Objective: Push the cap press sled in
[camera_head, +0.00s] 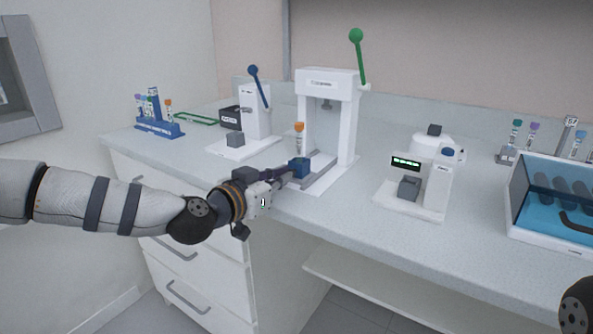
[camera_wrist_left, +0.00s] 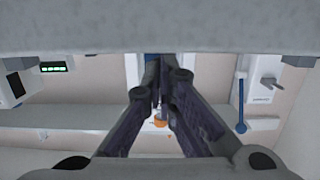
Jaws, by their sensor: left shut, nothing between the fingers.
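The white cap press (camera_head: 345,117) with a green-knobbed lever stands at the middle of the counter. Its blue sled (camera_head: 299,167) is at the front of the press base, out in front of the column opening. A tube with an orange cap (camera_head: 299,128) stands upright in the sled. My left gripper (camera_head: 289,171) is shut and empty, with its fingertips at the near left side of the sled; I cannot tell whether they touch. In the left wrist view the shut fingers (camera_wrist_left: 158,72) partly hide the sled, and the orange cap (camera_wrist_left: 160,123) shows between them. My right gripper is out of view.
A white device with a blue lever (camera_head: 254,110) stands left of the press. A blue tube rack (camera_head: 160,128) is further left. A white device with a green display (camera_head: 420,185) and a blue-lined box (camera_head: 555,205) stand right. Bare counter lies between press and display device.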

